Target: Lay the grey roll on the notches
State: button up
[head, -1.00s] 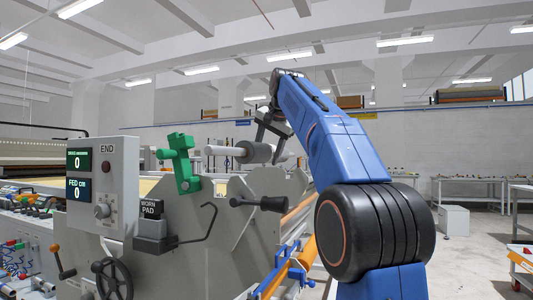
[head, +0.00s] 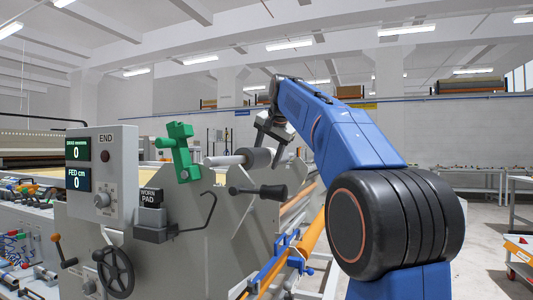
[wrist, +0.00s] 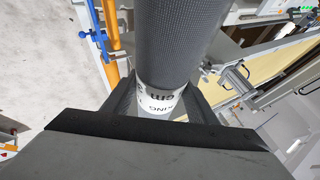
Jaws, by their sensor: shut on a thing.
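The grey roll (head: 259,159) is level in the head view, its pale bare shaft end (head: 225,160) pointing left. My gripper (head: 268,130) reaches down onto it from above. In the wrist view my gripper (wrist: 150,102) is shut around the roll's white printed band, and the dark textured roll (wrist: 182,40) runs up out of the frame. The roll's near end is just over the top edge of the grey side plate (head: 200,215). The notches are not clearly visible, and I cannot tell whether the shaft touches the plate. The far end is hidden.
A green clamp (head: 181,150) stands on the side plate left of the shaft. A black-knobbed handle (head: 262,191) sticks out below the roll. The control box (head: 103,165) stands at left. An orange bar (head: 312,232) runs along the frame's right side. Open floor lies right.

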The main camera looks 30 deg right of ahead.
jog(key=shift+f, duration=2.1)
jog(key=o, duration=1.7)
jog(key=shift+f, duration=0.1)
jog(key=v, duration=1.7)
jog(key=shift+s, duration=0.2)
